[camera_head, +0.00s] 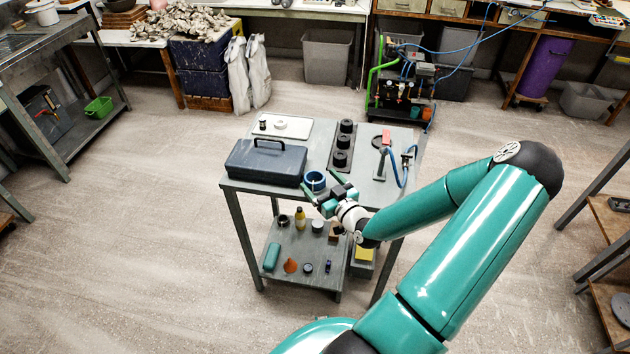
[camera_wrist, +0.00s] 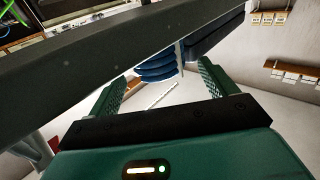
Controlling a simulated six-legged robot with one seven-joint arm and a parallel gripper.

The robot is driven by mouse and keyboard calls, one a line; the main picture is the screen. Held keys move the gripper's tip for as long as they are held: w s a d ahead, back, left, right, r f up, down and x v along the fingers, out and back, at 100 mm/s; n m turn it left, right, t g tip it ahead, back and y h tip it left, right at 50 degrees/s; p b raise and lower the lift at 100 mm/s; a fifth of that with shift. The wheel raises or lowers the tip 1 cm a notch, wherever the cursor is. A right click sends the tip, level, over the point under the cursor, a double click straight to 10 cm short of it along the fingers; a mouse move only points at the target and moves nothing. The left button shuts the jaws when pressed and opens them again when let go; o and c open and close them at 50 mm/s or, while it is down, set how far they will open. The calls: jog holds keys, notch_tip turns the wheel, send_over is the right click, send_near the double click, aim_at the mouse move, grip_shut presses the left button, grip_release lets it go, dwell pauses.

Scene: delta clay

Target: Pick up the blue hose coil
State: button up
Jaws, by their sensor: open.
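The blue hose coil (camera_head: 315,180) lies on the grey table top (camera_head: 262,189) near its front edge, just right of the dark toolbox (camera_head: 265,162). My gripper (camera_head: 318,184) is open at the table's front edge, with its green fingers on either side of the coil in the head view. In the wrist view, the stacked blue loops of the coil (camera_wrist: 157,66) show ahead between the two spread fingers (camera_wrist: 163,76). They appear just beyond the fingertips, and nothing is gripped. The dark table edge (camera_wrist: 90,62) hides part of the coil there. I cannot tell whether a finger touches it.
A rack of black cylinders (camera_head: 343,147) and a stand with a blue hose (camera_head: 383,157) are on the table's right side. A white tray (camera_head: 296,128) lies at the back. The lower shelf (camera_head: 300,274) holds bottles and small items. Open floor surrounds the table.

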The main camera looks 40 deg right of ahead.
jog(key=shift+w, duration=0.45)
jog(key=c, duration=1.1)
jog(key=shift+r, duration=0.1)
